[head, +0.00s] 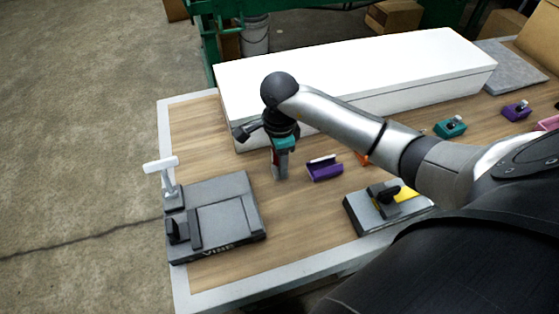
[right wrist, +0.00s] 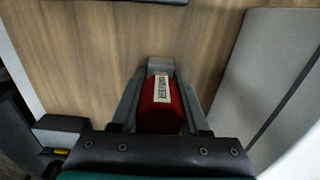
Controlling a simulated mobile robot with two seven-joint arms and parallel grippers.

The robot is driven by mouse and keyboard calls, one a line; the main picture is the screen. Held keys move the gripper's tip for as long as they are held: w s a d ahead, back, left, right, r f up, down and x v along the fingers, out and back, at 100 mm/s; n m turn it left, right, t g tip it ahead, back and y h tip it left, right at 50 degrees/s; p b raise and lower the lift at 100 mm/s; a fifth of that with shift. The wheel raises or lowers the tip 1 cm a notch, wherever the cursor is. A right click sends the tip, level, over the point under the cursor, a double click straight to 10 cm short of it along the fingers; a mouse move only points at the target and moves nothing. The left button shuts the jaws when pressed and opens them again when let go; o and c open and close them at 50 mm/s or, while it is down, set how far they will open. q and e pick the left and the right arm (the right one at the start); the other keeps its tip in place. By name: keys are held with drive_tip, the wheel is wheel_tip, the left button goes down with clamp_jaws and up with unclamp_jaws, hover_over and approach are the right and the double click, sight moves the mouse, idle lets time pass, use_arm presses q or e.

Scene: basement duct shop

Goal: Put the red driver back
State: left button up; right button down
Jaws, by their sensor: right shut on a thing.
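My right gripper (head: 281,172) points down over the left part of the wooden bench, between the vise and an empty-looking purple holder (head: 324,170). In the right wrist view, the right gripper (right wrist: 160,68) is shut on the red driver (right wrist: 161,118). In the head view only a sliver of red shows at the gripper. An orange piece (head: 362,158) is mostly hidden behind my right arm. My left gripper is not in view.
A grey vise (head: 228,209) stands at the bench's left end. A grey block with a black and yellow top (head: 385,207) sits at the front edge. A long white box (head: 350,78) lines the back. Teal (head: 450,127), purple (head: 517,111) and pink (head: 548,123) holders stand right.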

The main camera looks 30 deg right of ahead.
drive_tip(key=shift+c, duration=2)
unclamp_jaws()
drive_tip(key=shift+r+p, duration=0.25)
drive_tip(key=shift+p, duration=0.05)
wheel_tip(320, 180, up, 12)
drive_tip(key=shift+f+p, duration=0.1)
drive_tip(key=shift+p, duration=0.5)
